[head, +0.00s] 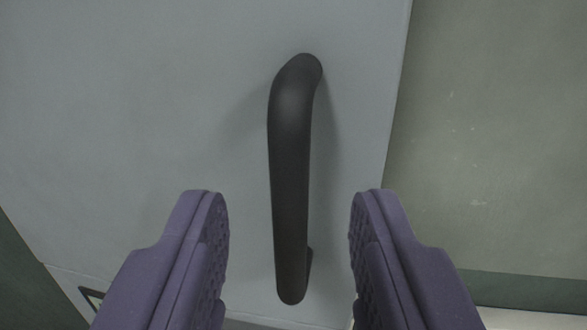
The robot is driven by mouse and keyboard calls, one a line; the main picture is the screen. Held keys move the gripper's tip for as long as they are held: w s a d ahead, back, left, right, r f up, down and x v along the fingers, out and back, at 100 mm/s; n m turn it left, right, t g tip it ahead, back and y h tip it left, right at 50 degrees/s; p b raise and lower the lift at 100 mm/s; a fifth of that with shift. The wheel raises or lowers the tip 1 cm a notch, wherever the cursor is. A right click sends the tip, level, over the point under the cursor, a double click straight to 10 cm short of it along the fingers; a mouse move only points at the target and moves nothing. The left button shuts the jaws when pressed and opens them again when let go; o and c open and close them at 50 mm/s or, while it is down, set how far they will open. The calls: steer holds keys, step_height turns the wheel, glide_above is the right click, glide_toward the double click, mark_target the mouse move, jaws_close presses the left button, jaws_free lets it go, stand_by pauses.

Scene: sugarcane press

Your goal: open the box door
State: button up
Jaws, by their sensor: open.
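A black bar handle (291,165) stands upright, slightly tilted, on a light grey door panel (140,110). Its upper end bends back into the panel. My gripper (288,245) is open, with one purple finger on each side of the handle's lower half. Gaps show between the handle and both fingers, and nothing is held. How deep the handle sits between the fingers cannot be told. The right edge of the door panel shows to the right of the handle, and I see no clear opening there.
A grey-green surface (490,140) lies right of the door panel, with a dark band (530,291) low on it. A dark area (30,285) shows at the lower left. A small dark-outlined mark (91,295) is partly hidden by the left finger.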

mark_target(290, 191)
steer(key=shift+w, duration=1.6)
steer(key=shift+r, duration=0.1)
jaws_close()
steer(key=shift+s, duration=0.2)
